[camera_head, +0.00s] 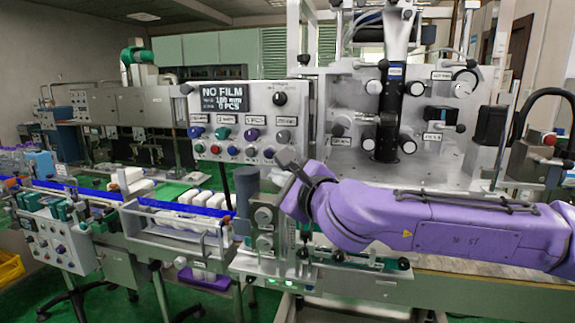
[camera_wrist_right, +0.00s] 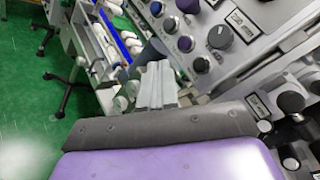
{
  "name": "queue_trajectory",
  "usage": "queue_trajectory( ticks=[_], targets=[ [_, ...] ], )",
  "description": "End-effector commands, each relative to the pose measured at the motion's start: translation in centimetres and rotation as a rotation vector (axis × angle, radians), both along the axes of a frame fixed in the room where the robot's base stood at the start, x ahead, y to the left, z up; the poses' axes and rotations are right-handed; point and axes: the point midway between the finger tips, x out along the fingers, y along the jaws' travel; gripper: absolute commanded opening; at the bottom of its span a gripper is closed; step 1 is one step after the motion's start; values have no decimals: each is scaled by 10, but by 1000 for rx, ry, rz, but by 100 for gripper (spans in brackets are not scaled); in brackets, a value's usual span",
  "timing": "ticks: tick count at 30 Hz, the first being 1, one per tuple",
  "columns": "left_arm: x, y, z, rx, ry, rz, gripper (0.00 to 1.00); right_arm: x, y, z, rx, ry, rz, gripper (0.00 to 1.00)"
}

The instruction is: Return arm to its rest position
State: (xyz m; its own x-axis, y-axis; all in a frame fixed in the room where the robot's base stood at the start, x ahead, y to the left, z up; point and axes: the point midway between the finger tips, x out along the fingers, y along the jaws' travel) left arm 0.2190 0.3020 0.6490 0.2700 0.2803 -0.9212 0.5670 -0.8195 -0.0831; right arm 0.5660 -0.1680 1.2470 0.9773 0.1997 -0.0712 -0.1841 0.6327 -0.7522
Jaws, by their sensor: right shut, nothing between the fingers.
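My right arm, purple, comes in from the right in the head view and reaches across the front of the sleeve applicator (camera_head: 345,110). My right gripper (camera_head: 287,158) is at its left end, just below the control panel (camera_head: 243,125) with its "NO FILM" display. In the right wrist view the gripper fingers (camera_wrist_right: 157,75) lie together, shut and empty, with panel knobs close to their right. I cannot tell whether the fingers touch the panel. My left gripper does not show in either view.
A conveyor (camera_head: 75,190) with blue rails and white packs (camera_head: 193,198) runs in from the left. A smaller control box (camera_head: 50,240) and a yellow crate (camera_head: 10,268) are at lower left.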

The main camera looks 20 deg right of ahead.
Motion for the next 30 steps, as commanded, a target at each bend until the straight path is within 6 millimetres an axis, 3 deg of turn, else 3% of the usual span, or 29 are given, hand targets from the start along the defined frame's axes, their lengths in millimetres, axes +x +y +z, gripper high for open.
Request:
queue_trajectory(
  ticks=[8,11,14,17,18,20,24,26,27,30],
  targets=[
    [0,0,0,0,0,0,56,0,0,0,-3,-1,0,0],
    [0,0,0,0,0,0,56,0,-5,-5,-103,-25,-26,0],
    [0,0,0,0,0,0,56,7,-1,-71,-326,29,-44,0],
    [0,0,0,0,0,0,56,7,2,-162,-549,138,-21,0],
    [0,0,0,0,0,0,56,3,1,-199,-634,184,-4,0],
    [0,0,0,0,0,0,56,-8,-2,-254,-756,254,31,0],
    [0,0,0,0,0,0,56,-55,-20,-373,-1027,419,149,0],
    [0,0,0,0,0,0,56,-84,-32,-418,-1138,489,214,0],
    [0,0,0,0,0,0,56,-106,-41,-447,-1210,536,265,0],
    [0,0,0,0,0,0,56,-169,-67,-508,-1381,650,409,0]
  ],
)
